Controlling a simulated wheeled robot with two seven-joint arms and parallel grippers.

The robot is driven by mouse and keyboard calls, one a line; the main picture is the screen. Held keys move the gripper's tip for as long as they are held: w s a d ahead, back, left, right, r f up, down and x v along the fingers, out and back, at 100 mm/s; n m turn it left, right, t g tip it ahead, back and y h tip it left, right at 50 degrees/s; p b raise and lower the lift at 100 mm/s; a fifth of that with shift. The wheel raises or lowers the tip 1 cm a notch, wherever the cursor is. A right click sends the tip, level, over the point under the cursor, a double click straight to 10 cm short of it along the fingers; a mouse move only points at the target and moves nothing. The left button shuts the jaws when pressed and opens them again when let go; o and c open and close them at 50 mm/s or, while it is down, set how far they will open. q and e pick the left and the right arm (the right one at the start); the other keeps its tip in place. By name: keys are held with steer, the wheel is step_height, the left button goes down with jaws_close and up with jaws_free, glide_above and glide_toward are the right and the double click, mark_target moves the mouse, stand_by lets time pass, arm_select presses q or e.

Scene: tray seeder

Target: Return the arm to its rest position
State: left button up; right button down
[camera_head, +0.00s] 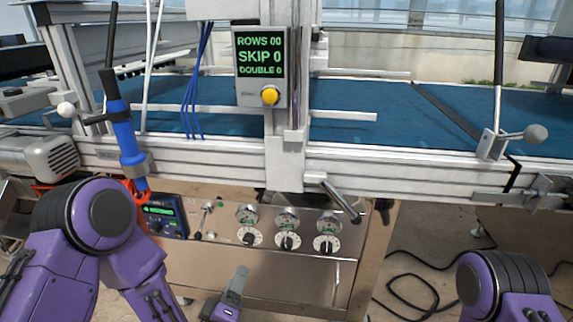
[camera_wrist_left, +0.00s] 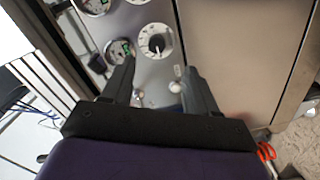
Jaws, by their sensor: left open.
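My left gripper (camera_head: 236,280) shows at the bottom centre of the head view, in front of the lower part of the metal control panel (camera_head: 215,270). In the left wrist view its two dark fingers (camera_wrist_left: 157,75) are spread apart, with nothing between them. Beyond them are a dial (camera_wrist_left: 155,42) and a small lever knob on the panel; the fingers look apart from the panel face. My left arm comes in from the left in purple. Of my right arm, only a purple joint shows at the lower right of the head view; its gripper is out of view.
The panel carries gauges (camera_head: 287,217), dials (camera_head: 327,244) and a toggle lever (camera_head: 205,215). A display box (camera_head: 261,67) reads ROWS 00, SKIP 0, DOUBLE 0. A blue tool (camera_head: 127,143) stands at the left. Black cables (camera_head: 410,285) lie on the floor at right.

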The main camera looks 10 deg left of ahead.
arm_select(q)
steer(key=s+a+f+m+g+y, duration=0.2)
steer(key=s+a+f+m+g, duration=0.15)
steer(key=s+f+g, duration=0.4)
steer(key=s+a+f+m+g+y, duration=0.15)
steer(key=s+a+f+g, duration=0.3)
steer(key=s+f, duration=0.55)
steer(key=s+a+f+g+y, duration=0.1)
steer(key=s+a+f, duration=0.15)
steer(key=s, duration=0.25)
steer(key=s+a+f+g, duration=0.2)
steer(key=s+a, duration=0.1)
steer(key=s, duration=0.1)
step_height(320, 180, up, 29)
steer(key=p, duration=2.9)
steer(key=shift+w+t+p, duration=0.3)
steer(key=shift+w, duration=0.05)
steer(key=shift+c, duration=0.3)
